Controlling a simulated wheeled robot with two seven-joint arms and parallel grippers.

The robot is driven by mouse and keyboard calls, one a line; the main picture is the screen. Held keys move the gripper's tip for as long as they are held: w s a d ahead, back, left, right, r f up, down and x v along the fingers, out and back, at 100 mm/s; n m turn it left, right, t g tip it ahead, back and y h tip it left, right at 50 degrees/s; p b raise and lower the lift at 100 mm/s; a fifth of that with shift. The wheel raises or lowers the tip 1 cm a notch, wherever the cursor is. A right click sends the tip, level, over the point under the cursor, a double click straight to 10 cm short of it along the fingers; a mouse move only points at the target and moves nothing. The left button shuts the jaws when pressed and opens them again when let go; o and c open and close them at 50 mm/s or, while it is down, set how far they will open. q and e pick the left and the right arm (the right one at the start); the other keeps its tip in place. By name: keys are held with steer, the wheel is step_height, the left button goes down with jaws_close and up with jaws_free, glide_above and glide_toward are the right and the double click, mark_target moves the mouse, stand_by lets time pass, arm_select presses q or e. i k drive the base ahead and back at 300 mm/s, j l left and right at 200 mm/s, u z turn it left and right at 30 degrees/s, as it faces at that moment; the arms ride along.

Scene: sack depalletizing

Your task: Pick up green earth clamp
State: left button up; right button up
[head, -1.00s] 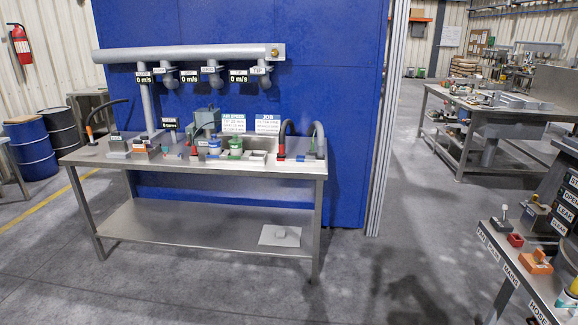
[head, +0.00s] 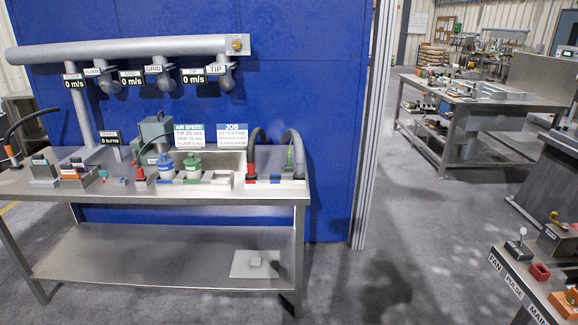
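A small green upright piece (head: 290,157) stands at the right end of the steel workbench (head: 190,199), beside a grey hose (head: 299,158). It may be the green earth clamp, but it is too small to tell. A jar with a green lid (head: 193,164) stands left of it, next to a blue-lidded jar (head: 166,165). Neither of my grippers is in view.
A dark hose with a red end (head: 252,172) stands on the bench top. Sign cards (head: 232,140) stand behind, before a blue wall (head: 300,80). Another bench (head: 510,285) with small parts is at lower right. The floor between (head: 400,250) is clear.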

mark_target(288, 167)
steer(key=u, duration=0.5)
steer(key=i+l+u, duration=0.2)
steer(key=u, duration=0.25)
steer(key=i+l+u, duration=0.1)
steer(key=l+u, duration=0.15)
steer(key=u, duration=0.2)
steer(key=i+l+u, duration=0.1)
steer(key=l+u, duration=0.2)
steer(key=u, duration=0.15)
